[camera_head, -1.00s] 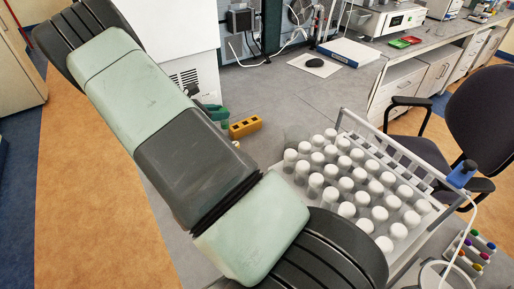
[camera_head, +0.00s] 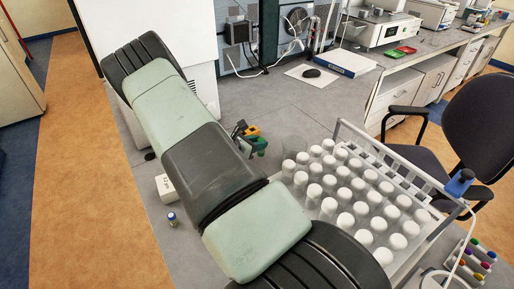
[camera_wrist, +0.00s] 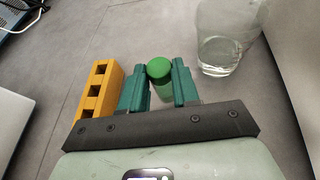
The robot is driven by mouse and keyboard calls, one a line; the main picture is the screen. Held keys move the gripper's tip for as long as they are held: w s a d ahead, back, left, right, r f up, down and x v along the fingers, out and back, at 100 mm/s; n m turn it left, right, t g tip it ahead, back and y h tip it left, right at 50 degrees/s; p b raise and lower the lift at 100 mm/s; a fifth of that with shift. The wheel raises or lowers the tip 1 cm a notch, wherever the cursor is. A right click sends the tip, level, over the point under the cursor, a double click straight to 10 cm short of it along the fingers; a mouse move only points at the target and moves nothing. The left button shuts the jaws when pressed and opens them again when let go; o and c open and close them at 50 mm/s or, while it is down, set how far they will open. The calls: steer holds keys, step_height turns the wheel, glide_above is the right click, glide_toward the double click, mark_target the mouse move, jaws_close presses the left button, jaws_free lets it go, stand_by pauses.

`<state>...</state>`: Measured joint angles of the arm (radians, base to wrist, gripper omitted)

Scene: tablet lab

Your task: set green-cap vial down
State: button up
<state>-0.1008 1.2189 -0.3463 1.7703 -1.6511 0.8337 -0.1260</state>
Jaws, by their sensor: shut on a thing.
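The green-cap vial (camera_wrist: 159,72) stands between the two green fingers of my gripper (camera_wrist: 159,84) in the wrist view. The fingers are shut on it, with the cap showing above them and clear glass below. Its lower end is hidden, so I cannot tell whether it touches the bench. In the head view my gripper (camera_head: 256,145) is partly hidden behind my arm, over the grey bench, and the vial cannot be made out there. A yellow rack with square holes (camera_wrist: 100,92) lies close to the left finger; part of it shows in the head view (camera_head: 251,130).
A clear glass beaker (camera_wrist: 216,55) stands just right of the gripper. A large rack of white-capped tubes (camera_head: 345,195) is on the right. A white box (camera_head: 166,188) and a small blue-capped vial (camera_head: 172,219) are at left. Grey bench behind the gripper (camera_head: 275,105) is clear.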

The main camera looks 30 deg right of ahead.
steer(key=shift+f, duration=1.1)
steer(key=shift+f, duration=0.15)
steer(key=o, duration=1)
steer(key=shift+o, duration=0.2)
